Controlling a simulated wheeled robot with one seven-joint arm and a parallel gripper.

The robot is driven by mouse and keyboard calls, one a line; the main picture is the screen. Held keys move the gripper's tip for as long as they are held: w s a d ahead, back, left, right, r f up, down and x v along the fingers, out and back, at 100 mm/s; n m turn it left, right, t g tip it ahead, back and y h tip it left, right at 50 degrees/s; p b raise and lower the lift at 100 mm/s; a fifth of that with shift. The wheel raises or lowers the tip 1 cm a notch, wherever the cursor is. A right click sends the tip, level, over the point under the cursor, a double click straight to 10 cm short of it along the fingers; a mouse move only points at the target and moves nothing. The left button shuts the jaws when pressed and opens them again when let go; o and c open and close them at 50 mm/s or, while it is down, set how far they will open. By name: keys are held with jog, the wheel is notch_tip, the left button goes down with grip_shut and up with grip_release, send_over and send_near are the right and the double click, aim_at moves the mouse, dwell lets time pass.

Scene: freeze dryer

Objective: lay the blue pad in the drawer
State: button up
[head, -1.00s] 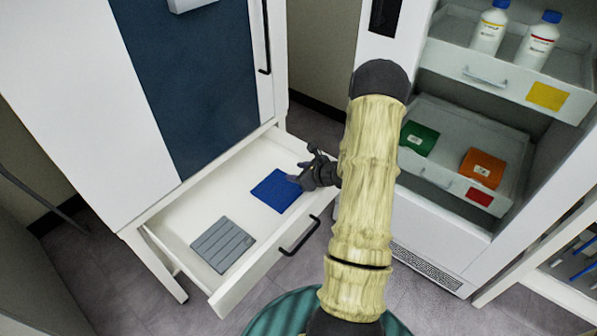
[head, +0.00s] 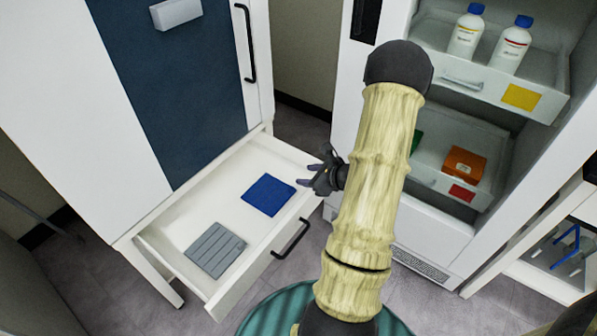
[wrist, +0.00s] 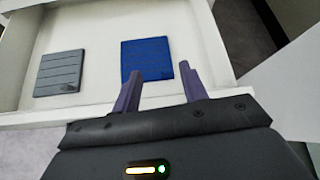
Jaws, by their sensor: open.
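The blue pad (head: 269,195) lies flat on the floor of the open white drawer (head: 187,213), toward its right end. It also shows in the wrist view (wrist: 147,58), just beyond my fingertips. My gripper (head: 312,174) is open and empty at the drawer's right side, apart from the pad. In the wrist view its two purple fingers (wrist: 160,80) are spread with nothing between them.
A grey ribbed plate (head: 215,249) lies in the drawer left of the pad. The drawer front has a black handle (head: 291,238). At right, a white cabinet has open drawers with bottles (head: 466,32) and an orange packet (head: 464,164).

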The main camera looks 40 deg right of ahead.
jog(key=shift+s+d+r, duration=0.15)
jog(key=shift+s+r, duration=0.2)
jog(key=shift+s, duration=0.15)
dwell(0.3)
jog(key=s+a+r+n+g+y, duration=0.2)
jog(key=a+n+g, duration=0.2)
jog(key=a+n, duration=0.4)
jog(key=s+a+r+n+g+y, duration=0.25)
jog(key=a+n, duration=0.25)
jog(key=a, duration=0.5)
jog(key=s+a+r+n+g+h, duration=0.1)
jog(key=s+a+r+n+h, duration=0.1)
jog(key=n, duration=0.7)
jog(key=s+a+r+n+h, duration=0.3)
jog(key=a+r+n+h, duration=0.1)
jog(key=n, duration=0.5)
jog(key=shift+r+g+h, duration=0.35)
jog(key=shift+r+h, duration=0.15)
jog(key=shift+h, duration=0.15)
